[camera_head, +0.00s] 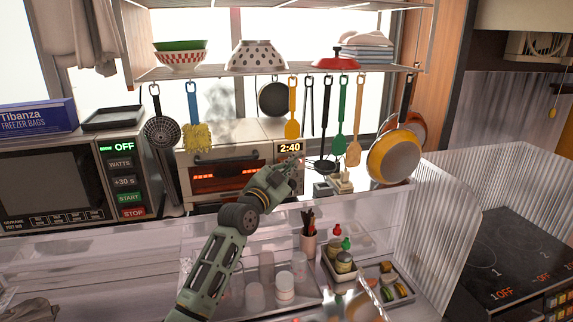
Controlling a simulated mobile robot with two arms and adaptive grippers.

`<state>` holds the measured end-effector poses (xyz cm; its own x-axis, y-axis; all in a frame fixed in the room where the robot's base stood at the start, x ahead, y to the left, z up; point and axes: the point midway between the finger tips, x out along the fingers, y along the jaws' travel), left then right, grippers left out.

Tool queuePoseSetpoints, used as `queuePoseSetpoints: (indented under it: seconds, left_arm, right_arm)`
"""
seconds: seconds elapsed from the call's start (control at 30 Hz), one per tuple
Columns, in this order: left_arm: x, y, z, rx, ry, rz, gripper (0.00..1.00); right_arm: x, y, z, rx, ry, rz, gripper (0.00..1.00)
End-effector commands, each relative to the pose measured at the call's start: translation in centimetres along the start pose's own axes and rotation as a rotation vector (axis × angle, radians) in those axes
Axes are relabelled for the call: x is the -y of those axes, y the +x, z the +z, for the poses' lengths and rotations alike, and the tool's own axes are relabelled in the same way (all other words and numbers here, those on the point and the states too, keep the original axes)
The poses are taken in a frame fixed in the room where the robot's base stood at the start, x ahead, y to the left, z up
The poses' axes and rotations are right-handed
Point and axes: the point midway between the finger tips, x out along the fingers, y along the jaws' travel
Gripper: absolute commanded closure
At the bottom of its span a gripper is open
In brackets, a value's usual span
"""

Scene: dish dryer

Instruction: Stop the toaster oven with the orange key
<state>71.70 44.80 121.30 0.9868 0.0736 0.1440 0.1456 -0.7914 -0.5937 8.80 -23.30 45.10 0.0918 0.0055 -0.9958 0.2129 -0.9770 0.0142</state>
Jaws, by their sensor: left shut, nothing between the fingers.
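The toaster oven (215,157) stands at the back of the counter, behind the hanging utensils. Its window glows orange-red, and the display (290,148) at its upper right reads 2:40. My left gripper (293,165) is shut and empty, in front of the oven's right-hand panel, just below the display. I cannot tell whether it touches the panel. The orange key cannot be made out; the gripper and wrist cover much of the panel below the display. My right gripper is not in view.
A microwave (55,180) showing OFF stands at the left. Utensils and a yellow pan (394,157) hang from the shelf (285,72). A clear low partition runs before the counter. A condiment tray (341,267) and a cup of dark items (308,241) stand below. A cooktop (515,250) is at the right.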

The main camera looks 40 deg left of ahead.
Motion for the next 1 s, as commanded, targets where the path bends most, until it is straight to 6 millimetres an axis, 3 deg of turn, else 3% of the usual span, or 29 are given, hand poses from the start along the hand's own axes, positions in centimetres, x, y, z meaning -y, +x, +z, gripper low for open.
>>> queuePoseSetpoints:
  seconds: [1.0]
  left_arm:
    - [0.45, 0.62, 0.43, 0.0, 0.0, 0.0, 1.0]
  right_arm:
    - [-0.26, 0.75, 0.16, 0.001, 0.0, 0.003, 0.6]
